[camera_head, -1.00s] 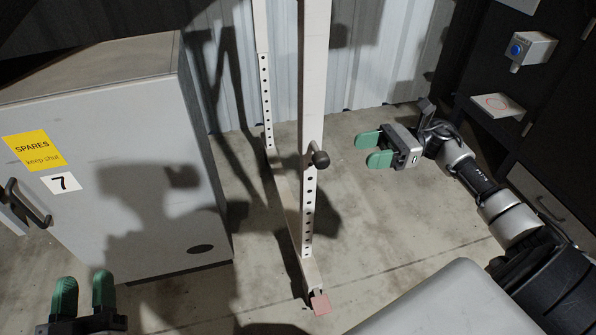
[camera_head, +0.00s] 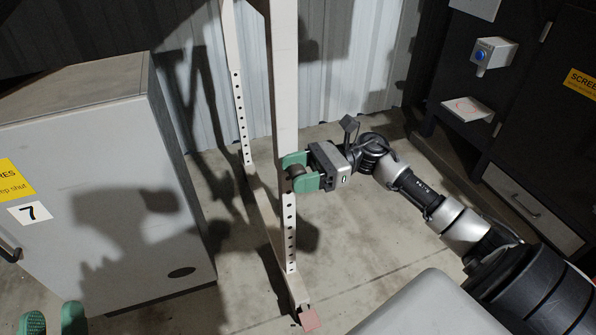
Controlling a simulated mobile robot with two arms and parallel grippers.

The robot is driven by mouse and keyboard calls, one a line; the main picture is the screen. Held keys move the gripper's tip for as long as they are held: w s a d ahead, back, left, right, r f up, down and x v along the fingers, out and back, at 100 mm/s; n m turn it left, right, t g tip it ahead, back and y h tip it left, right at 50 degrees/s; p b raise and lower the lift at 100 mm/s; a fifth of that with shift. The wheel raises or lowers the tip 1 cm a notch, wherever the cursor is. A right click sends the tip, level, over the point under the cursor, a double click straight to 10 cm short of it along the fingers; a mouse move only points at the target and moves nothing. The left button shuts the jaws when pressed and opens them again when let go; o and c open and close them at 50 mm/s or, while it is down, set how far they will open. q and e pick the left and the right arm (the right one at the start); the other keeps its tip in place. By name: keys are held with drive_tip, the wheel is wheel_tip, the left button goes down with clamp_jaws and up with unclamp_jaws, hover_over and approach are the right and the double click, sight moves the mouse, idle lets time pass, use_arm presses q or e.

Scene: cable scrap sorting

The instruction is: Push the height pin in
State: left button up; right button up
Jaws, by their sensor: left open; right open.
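The height pin (camera_head: 296,170) has a dark round knob and sits at the white perforated upright (camera_head: 289,232) of a stand. It is partly hidden by my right gripper. My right gripper (camera_head: 298,173) reaches in from the right with its green fingers open, one above and one below the knob. I cannot tell whether the fingers touch the knob, or how deep the pin sits. My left gripper (camera_head: 52,320) is at the bottom left corner, open and empty, away from the stand.
A grey cabinet (camera_head: 110,230) marked 7 stands on the left. A dark cabinet (camera_head: 545,100) with a blue button box (camera_head: 492,57) and a small shelf (camera_head: 467,109) stands on the right. The stand's foot has a red end (camera_head: 309,319). Concrete floor lies clear between.

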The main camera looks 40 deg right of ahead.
drive_tip(key=shift+c, duration=0.4)
clamp_jaws()
drive_tip(key=shift+w+d+f+b, duration=0.1)
drive_tip(key=shift+w+d+b, duration=0.1)
drive_tip(key=shift+w+b, duration=0.55)
drive_tip(key=shift+w+d, duration=0.1)
drive_tip(key=shift+w, duration=0.2)
use_arm(q)
drive_tip(key=r+t, duration=0.1)
drive_tip(key=s+r+t+h, duration=0.1)
drive_tip(key=r+t, duration=0.1)
drive_tip(key=s+r+t+h, duration=0.1)
drive_tip(key=shift+d+r+t, duration=0.2)
drive_tip(key=shift+r+t, duration=0.1)
drive_tip(key=shift+t, duration=0.1)
use_arm(e)
drive_tip(key=shift+r, duration=0.2)
drive_tip(key=shift+c, duration=0.5)
unclamp_jaws()
drive_tip(key=shift+w, duration=0.15)
drive_tip(key=shift+o, duration=0.9)
